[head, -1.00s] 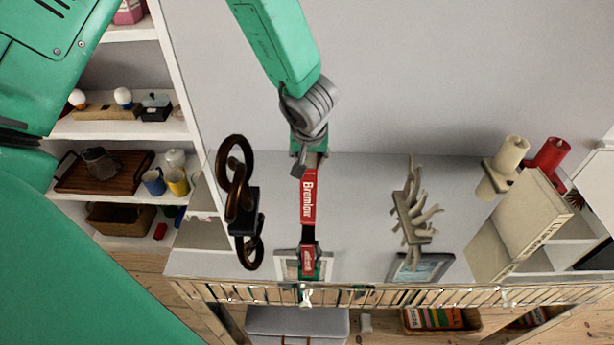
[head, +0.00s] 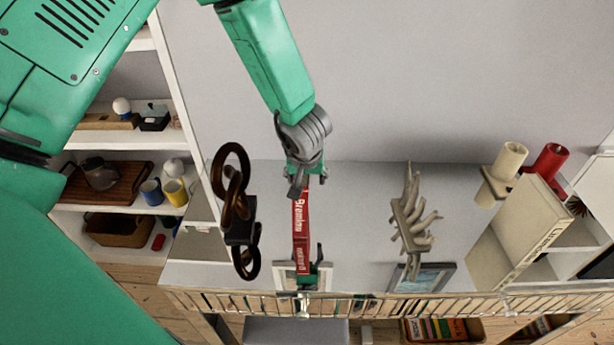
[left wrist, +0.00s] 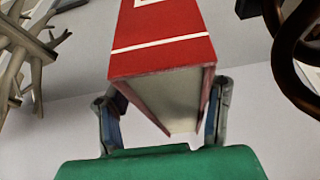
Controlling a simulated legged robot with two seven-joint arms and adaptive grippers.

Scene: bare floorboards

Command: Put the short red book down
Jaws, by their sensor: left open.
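The short red book (head: 300,222) has white lettering on its spine and stands on the grey surface below my left gripper (head: 306,182). In the left wrist view the red book (left wrist: 165,45) rises between the two fingers of the left gripper (left wrist: 162,118), with its pale page edges facing the palm. The fingers are open, one on each side of the book and very close to it; I cannot tell whether either touches. My right gripper is not in view.
A dark chain sculpture (head: 238,205) stands left of the book and a pale branching sculpture (head: 410,215) right of it. Further right are a cream book (head: 530,235) and candles (head: 508,160). The grey surface (head: 355,220) is clear between book and branching sculpture.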

